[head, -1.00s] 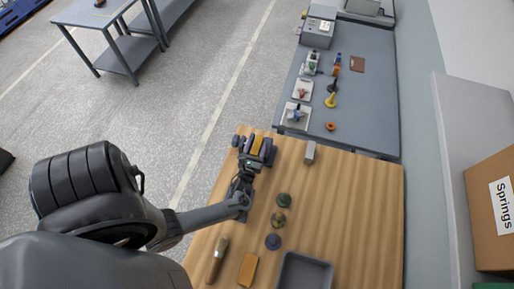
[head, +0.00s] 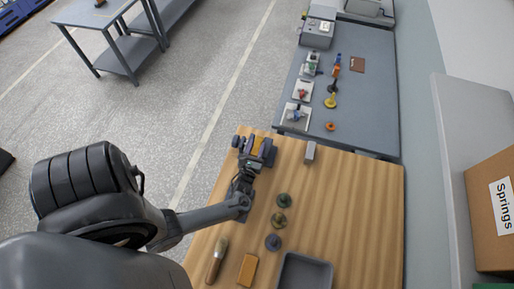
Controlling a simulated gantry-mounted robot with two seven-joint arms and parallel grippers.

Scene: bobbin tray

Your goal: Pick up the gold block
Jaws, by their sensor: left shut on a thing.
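The gold block (head: 257,145) is at the far left corner of the wooden table, between the fingers of my left gripper (head: 254,148). The gripper is shut on it, and the fingers and wrist hide part of the block. I cannot tell whether the block touches the table. My right gripper is not in view.
A grey block (head: 310,152) stands to the right of the gripper. Three bobbins (head: 279,220), a brush (head: 217,262), an orange block (head: 248,270) and a grey tray (head: 303,261) are nearer. The wooden table's (head: 360,220) right side is clear.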

